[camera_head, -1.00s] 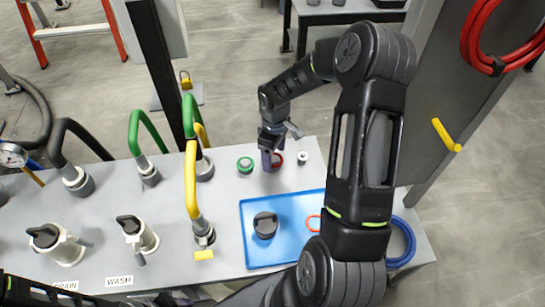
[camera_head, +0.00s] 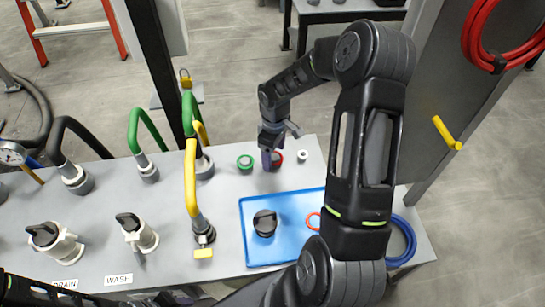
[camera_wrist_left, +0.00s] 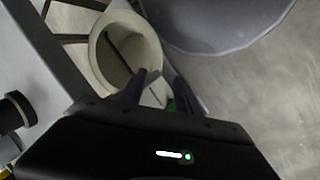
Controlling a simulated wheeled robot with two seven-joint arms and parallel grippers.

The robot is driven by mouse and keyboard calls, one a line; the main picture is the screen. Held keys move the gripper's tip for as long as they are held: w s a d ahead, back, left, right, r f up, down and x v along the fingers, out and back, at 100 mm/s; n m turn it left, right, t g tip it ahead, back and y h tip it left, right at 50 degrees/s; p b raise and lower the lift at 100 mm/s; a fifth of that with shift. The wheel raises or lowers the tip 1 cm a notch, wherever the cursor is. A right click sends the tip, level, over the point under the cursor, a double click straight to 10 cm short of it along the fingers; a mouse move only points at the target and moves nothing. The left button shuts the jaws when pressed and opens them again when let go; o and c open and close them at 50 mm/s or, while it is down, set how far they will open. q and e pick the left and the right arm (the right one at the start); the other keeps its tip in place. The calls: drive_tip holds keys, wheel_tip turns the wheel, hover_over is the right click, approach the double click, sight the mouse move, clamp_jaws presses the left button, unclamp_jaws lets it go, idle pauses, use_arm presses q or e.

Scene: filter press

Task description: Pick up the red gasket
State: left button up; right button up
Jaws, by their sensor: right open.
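A small red ring-shaped piece (camera_head: 277,158) rests on the grey bench top, between a green one and a white one, partly hidden by my right gripper. My right gripper (camera_head: 268,163) is open and points down at the red piece's left side; I cannot tell whether a finger touches it. A thin orange-red ring (camera_head: 313,221) lies in the blue tray, partly hidden by my right arm. My left gripper (camera_wrist_left: 158,92) shows in the left wrist view, with its dark fingers apart and nothing clearly held.
A green piece (camera_head: 245,163) and a white piece (camera_head: 302,156) flank the red one. The blue tray (camera_head: 252,212) holds a dark cap (camera_head: 265,223). Hoses with a yellow handle (camera_head: 191,180) stand left. A blue hose coil (camera_head: 402,242) is at right.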

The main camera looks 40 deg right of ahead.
drive_tip(key=shift+f, duration=0.1)
idle(0.3)
drive_tip(key=c, duration=0.9)
drive_tip(key=shift+o, duration=0.2)
drive_tip(key=shift+r+p, duration=0.35)
wheel_tip(320, 180, up, 10)
drive_tip(key=b, duration=0.1)
drive_tip(key=shift+a, duration=0.1)
